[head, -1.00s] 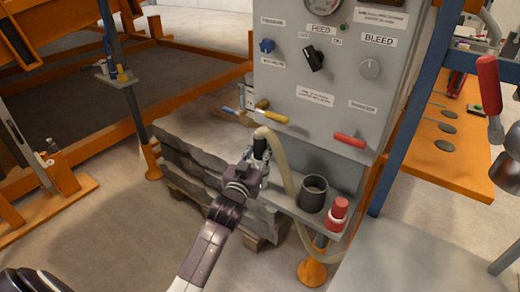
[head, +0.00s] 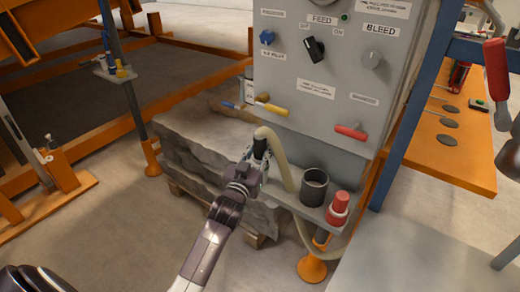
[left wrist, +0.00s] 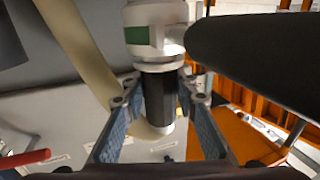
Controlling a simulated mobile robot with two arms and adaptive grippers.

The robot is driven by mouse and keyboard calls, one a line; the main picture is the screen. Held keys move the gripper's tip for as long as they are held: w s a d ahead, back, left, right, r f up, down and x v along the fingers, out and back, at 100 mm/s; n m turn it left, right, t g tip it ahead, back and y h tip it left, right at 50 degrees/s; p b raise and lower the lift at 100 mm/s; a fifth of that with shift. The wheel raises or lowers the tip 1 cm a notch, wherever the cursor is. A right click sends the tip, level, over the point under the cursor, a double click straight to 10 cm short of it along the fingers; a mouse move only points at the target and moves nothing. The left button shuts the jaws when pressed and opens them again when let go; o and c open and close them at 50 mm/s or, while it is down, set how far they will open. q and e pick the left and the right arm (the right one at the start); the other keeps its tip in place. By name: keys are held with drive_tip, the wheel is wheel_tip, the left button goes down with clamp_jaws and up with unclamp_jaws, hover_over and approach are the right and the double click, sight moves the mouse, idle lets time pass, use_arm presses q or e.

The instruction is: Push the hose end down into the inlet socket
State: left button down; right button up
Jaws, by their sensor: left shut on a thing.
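My left gripper (head: 257,165) is shut on the black hose end (head: 260,147), which stands about upright between its fingers. The beige hose (head: 282,155) leaves the top of the hose end and arcs over to the right and down. In the left wrist view the black hose end (left wrist: 158,95) sits between the two blue-grey fingers. A white fitting with a green band (left wrist: 152,32), apparently the inlet socket, is in line with its far end. They look touching, but I cannot tell how deep the hose end sits. In the head view my gripper hides that fitting. My right gripper is not visible.
The grey control panel (head: 318,90) rises right behind the hose. A grey stone-like block (head: 190,150) lies behind left. A thick dark cylinder (left wrist: 260,42) crosses the wrist view.

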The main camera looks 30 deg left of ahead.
use_arm(q)
drive_tip(key=shift+f, duration=0.2)
drive_tip(key=c, duration=1.5)
unclamp_jaws()
drive_tip(key=shift+o, duration=0.2)
drive_tip(key=shift+f, duration=0.1)
drive_tip(key=s+d, duration=0.2)
drive_tip(key=s, duration=1)
